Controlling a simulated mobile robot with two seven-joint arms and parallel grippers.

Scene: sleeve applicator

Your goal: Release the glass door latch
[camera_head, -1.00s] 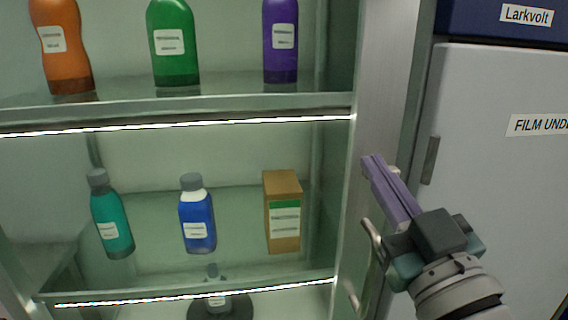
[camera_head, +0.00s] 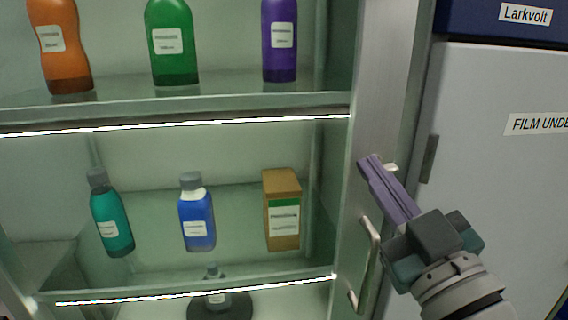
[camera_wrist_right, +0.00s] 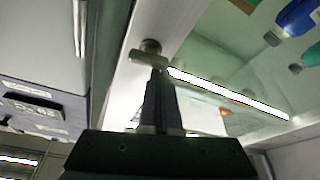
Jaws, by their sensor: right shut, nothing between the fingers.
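The glass door's latch is a small metal T-shaped knob (camera_wrist_right: 149,57) on the pale door frame in the right wrist view. In the head view, only a small light piece of it (camera_head: 391,168) shows behind my fingers. My right gripper (camera_head: 368,161) is shut and empty, its purple fingers pointing up and left in front of the frame (camera_head: 382,90). In the wrist view the fingertips (camera_wrist_right: 157,76) are right at the knob and overlap its lower part. I cannot tell whether they touch it. My left gripper is not in view.
A vertical metal handle (camera_head: 369,262) stands out from the frame below my fingers. Behind the glass are shelves (camera_head: 170,295) with several bottles and a brown box (camera_head: 282,210). A grey cabinet (camera_head: 500,180) stands close on the right.

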